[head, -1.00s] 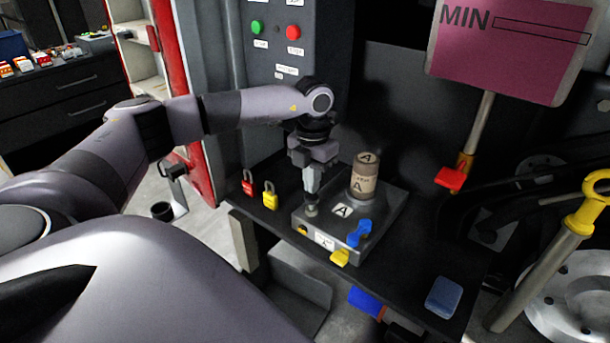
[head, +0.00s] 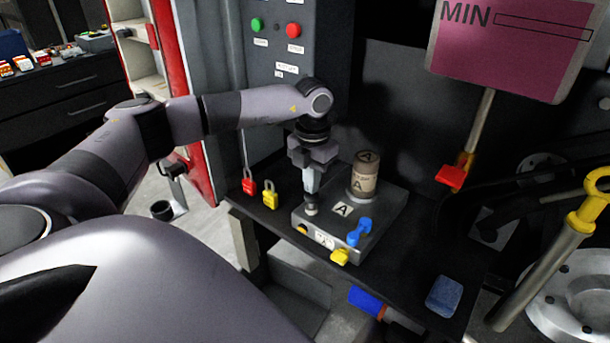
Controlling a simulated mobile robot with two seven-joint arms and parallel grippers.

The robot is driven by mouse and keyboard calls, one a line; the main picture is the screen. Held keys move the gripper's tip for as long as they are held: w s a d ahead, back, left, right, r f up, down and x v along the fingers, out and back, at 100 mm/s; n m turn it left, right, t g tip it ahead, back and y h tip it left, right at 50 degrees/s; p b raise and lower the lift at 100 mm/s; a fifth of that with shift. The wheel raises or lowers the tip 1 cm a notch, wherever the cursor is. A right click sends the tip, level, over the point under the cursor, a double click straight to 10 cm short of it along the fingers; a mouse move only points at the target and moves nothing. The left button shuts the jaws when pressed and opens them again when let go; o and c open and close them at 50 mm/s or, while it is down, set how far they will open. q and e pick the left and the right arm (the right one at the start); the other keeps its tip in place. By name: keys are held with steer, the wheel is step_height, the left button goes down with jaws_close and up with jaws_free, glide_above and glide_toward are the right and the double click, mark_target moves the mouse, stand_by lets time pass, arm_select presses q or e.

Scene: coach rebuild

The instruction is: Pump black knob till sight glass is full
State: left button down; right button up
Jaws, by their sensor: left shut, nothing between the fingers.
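A grey metal block (head: 385,219) sits on the dark shelf, with a small round knob (head: 311,209) on its left front part. The knob looks greyish here, so I cannot confirm that it is black. My left gripper (head: 311,192) points straight down over this knob, shut and empty. Its tips are at or just above the knob; I cannot tell whether they touch. A brownish cylinder (head: 363,178) labelled A stands on the block and may be the sight glass; its fill level is not readable. My right gripper is not in view.
A blue lever (head: 359,232) and a yellow tab (head: 341,256) are at the block's front right. Red (head: 249,187) and yellow (head: 270,198) padlocks are to its left. A pink MIN board (head: 508,55) and a yellow-handled rod (head: 545,275) stand to the right.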

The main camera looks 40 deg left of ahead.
arm_select(q)
steer(key=shift+f+b, duration=0.75)
steer(key=shift+f, duration=0.75)
step_height(320, 180, up, 3)
steer(key=p, duration=0.3)
steer(key=shift+r, duration=0.2)
steer(key=shift+f, duration=0.15)
